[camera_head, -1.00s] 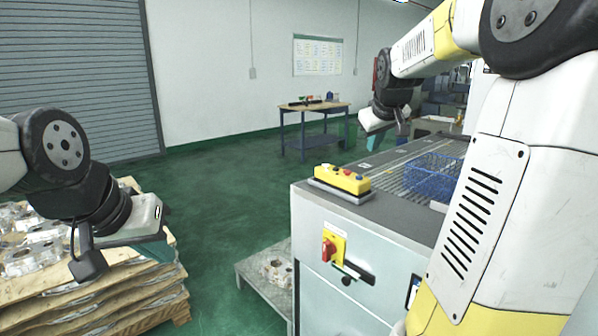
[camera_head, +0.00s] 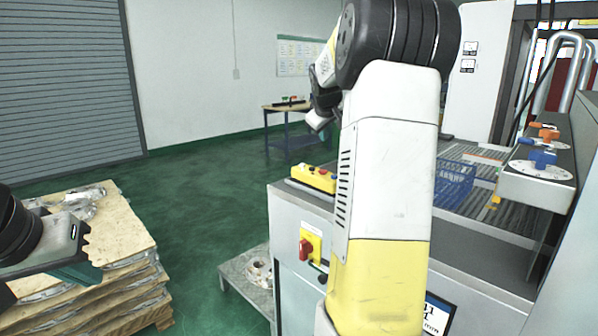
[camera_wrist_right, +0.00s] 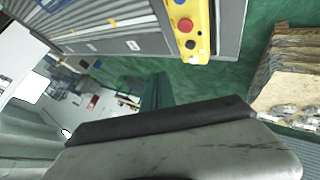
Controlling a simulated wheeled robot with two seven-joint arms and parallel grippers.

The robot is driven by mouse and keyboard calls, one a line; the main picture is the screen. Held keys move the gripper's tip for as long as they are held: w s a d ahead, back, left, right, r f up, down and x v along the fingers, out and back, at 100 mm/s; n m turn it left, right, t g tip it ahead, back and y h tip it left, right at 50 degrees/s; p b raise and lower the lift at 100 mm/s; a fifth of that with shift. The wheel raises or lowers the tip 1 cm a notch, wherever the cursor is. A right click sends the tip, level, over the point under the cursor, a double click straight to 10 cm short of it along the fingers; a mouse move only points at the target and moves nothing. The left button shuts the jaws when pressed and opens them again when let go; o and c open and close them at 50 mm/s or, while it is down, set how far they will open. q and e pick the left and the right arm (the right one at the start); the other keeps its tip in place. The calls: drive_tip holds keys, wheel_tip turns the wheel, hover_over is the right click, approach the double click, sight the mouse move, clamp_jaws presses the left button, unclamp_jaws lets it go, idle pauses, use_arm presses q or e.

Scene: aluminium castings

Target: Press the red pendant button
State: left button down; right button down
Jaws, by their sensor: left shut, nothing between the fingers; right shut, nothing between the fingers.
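The yellow pendant (camera_head: 313,178) lies on the near left corner of the grey machine's top, its right end partly behind my right arm. Its red button (camera_wrist_right: 185,25) shows clearly at the top of the right wrist view, beside a dark button. My right gripper (camera_wrist_right: 156,92) is shut and empty, apart from the pendant in that view. In the head view its fingers are small and hard to make out beyond the pendant. My left gripper (camera_head: 86,262) is shut and empty at the left edge, over the pallet.
The grey machine (camera_head: 290,222) has a red rotary switch (camera_head: 305,249) on its front. A blue basket (camera_head: 455,182) sits on its roller top. Layered pallets with castings (camera_head: 130,235) stand at left. A workbench (camera_head: 287,110) stands behind.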

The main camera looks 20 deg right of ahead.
sight(323, 172)
drive_tip(key=shift+f, duration=4.1)
drive_tip(key=shift+f, duration=0.1)
drive_tip(key=shift+f, duration=0.3)
drive_tip(key=shift+f, duration=0.5)
drive_tip(key=shift+r, duration=0.9)
drive_tip(key=shift+r, duration=2.5)
